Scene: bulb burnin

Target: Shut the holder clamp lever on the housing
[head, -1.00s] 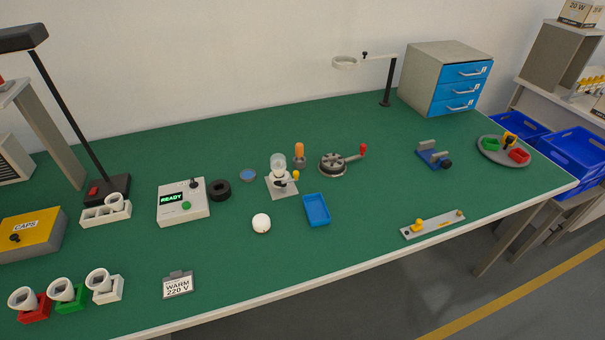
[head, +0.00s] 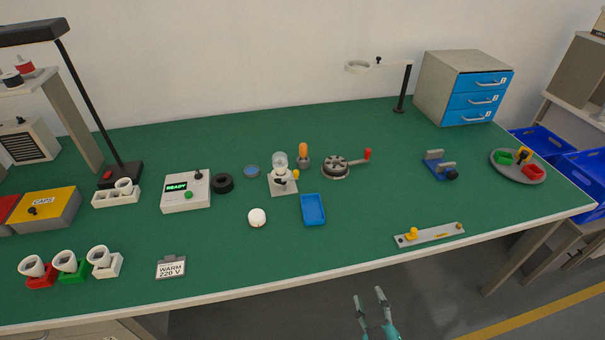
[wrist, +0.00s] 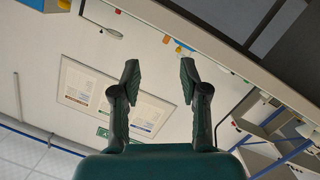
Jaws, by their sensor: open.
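A small holder with a pale square base (head: 284,186) stands at the middle of the green bench in the head view, with a clear glass globe (head: 280,161) upright on it. A small yellow-tipped lever (head: 295,174) shows at the right side of the holder. It is too small to tell its exact angle. My gripper (head: 368,294) is low in front of the bench edge, well apart from the holder, open and empty. In the wrist view my gripper (wrist: 159,70) has its fingers spread with nothing between them; the holder is not seen there.
Around the holder are a blue tray (head: 313,210), a white ball-like bulb (head: 257,217), an orange-topped piece (head: 303,153) and a round fixture with a red-knobbed handle (head: 337,167). A grey strip with yellow knobs (head: 430,235) lies near the front edge.

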